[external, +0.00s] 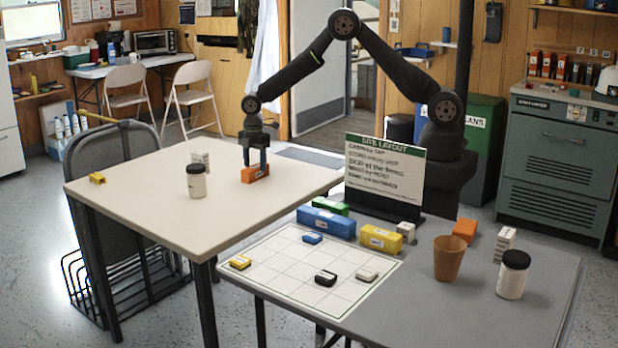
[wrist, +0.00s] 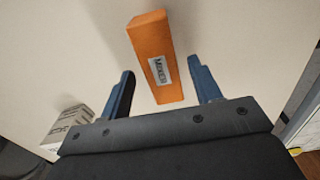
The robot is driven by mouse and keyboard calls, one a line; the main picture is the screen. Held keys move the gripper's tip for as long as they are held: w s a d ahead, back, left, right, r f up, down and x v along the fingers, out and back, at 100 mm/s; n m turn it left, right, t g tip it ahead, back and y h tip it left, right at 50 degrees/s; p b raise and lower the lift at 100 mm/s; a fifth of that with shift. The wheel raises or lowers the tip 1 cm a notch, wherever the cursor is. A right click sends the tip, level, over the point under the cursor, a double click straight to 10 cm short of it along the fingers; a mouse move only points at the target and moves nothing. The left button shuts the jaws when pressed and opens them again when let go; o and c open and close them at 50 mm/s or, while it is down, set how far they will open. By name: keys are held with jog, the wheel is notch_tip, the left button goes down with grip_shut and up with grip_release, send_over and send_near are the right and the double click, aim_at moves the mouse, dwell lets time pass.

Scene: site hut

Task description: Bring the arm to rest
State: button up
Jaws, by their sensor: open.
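My gripper (external: 255,158) hangs from my arm over the right part of the beige table (external: 120,175). In the wrist view its two blue fingers (wrist: 163,90) are apart. An orange block (external: 255,174) with a white label lies on the beige table just below and between the fingertips. The block also shows in the wrist view (wrist: 155,55), where it extends beyond the fingers. Whether either finger touches it I cannot tell. My arm is bent, with its elbow high above the tables.
Near the gripper stand a white jar (external: 196,184) and a small white box (external: 200,158); a yellow piece (external: 97,178) lies at the left. The grey table (external: 440,310) holds a gridded sheet (external: 285,262), coloured blocks, a sign (external: 384,168), a brown cup (external: 449,260) and another jar (external: 513,277).

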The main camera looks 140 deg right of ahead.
notch_tip(320, 180, up, 9)
notch_tip(320, 180, down, 12)
jog(key=shift+a+r, duration=0.1)
jog(key=r, duration=0.5)
jog(key=shift+s, duration=0.3)
jog(key=s+r, duration=0.7)
jog(key=s, duration=0.4)
jog(key=w+a+n, duration=0.3)
jog(key=w+a, duration=0.4)
jog(key=w, duration=0.6)
jog(key=w+a+n, duration=0.2)
jog(key=w+a, duration=0.6)
jog(key=w, duration=0.6)
jog(key=w+a+n, duration=0.2)
jog(key=w+a, duration=0.6)
jog(key=a, duration=0.5)
jog(key=w+a+n, duration=0.3)
jog(key=w+a, duration=0.4)
jog(key=a, duration=0.6)
jog(key=shift+w+a+f, duration=0.35)
